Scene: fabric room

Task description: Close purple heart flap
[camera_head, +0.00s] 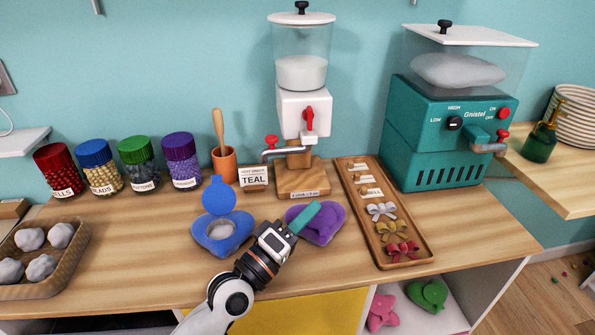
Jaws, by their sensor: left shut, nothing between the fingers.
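A purple heart (326,230) lies on the wooden counter in front of the white dispenser. My left gripper (304,217) reaches in from the lower left, its teal fingers shut and empty, over the left part of the purple heart. The fingers hide part of the heart. Its flap looks folded down, but I cannot tell whether it is fully closed. A blue heart (222,243) lies to the left with its round blue flap (218,195) standing up and a pale opening showing. My right gripper is not in view.
A white dispenser (303,110) on a wooden base stands behind the purple heart. A wooden tray (359,213) with bows lies to the right. A basket (75,265) is at left.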

